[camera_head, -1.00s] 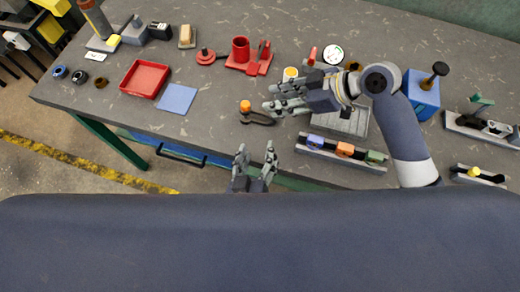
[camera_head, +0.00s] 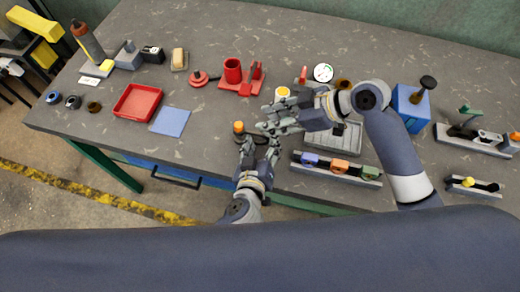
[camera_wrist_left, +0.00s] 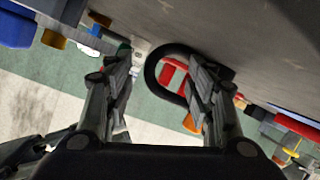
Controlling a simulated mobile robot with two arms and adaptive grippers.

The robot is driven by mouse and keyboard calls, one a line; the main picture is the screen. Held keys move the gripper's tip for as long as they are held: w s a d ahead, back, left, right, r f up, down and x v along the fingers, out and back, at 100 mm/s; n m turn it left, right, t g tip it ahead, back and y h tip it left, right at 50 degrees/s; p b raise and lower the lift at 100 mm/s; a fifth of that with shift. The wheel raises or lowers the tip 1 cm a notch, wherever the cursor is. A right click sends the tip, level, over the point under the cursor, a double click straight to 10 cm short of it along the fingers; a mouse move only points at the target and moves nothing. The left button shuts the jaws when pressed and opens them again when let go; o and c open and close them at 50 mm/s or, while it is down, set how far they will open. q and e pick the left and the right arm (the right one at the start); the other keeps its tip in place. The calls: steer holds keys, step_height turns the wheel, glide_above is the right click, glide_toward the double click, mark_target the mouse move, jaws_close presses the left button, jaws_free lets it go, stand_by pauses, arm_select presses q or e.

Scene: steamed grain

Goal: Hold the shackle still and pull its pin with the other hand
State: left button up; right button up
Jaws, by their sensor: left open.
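The shackle is a dark loop, mostly hidden behind my grippers in the head view. Its orange pin head (camera_head: 238,127) shows just left of the fingertips. In the left wrist view the dark shackle (camera_wrist_left: 151,72) lies between and beyond the fingers, with the orange pin head (camera_wrist_left: 190,123) partly behind the right finger. My left gripper (camera_head: 261,147) is open at the table's front edge, its fingers pointing at the shackle; it also shows in the wrist view (camera_wrist_left: 163,75). Contact cannot be told. My right gripper (camera_head: 268,118) has its fingers apart, close to the shackle from the right.
A rack with blue, orange and green pieces (camera_head: 337,167) lies right of my left gripper, near the front edge. A grey tray (camera_head: 350,135) is behind it. A blue sheet (camera_head: 170,122) and red tray (camera_head: 138,103) lie left. A yellow-topped cup (camera_head: 282,94) stands behind my right gripper.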

arm_select(q)
jaws_close()
steer(key=shift+w, duration=0.1)
stand_by(0.4)
arm_select(e)
steer(key=shift+o, duration=1.4)
steer(key=shift+w+a+r+n, duration=0.1)
steer(key=shift+a+r+n, duration=0.1)
steer(key=shift+r+n, duration=0.25)
step_height(320, 180, up, 6)
steer(key=w+a+n+h, duration=0.1)
steer(key=n+h, duration=0.2)
steer(key=n, duration=0.3)
steer(key=h, duration=0.1)
glide_toward(239, 131)
steer(key=w+a+f, duration=0.2)
steer(key=w+f, duration=0.2)
steer(key=w, duration=0.1)
steer(key=shift+a+n+g, duration=0.3)
steer(key=shift+n+g, duration=0.05)
steer(key=shift+g, duration=0.05)
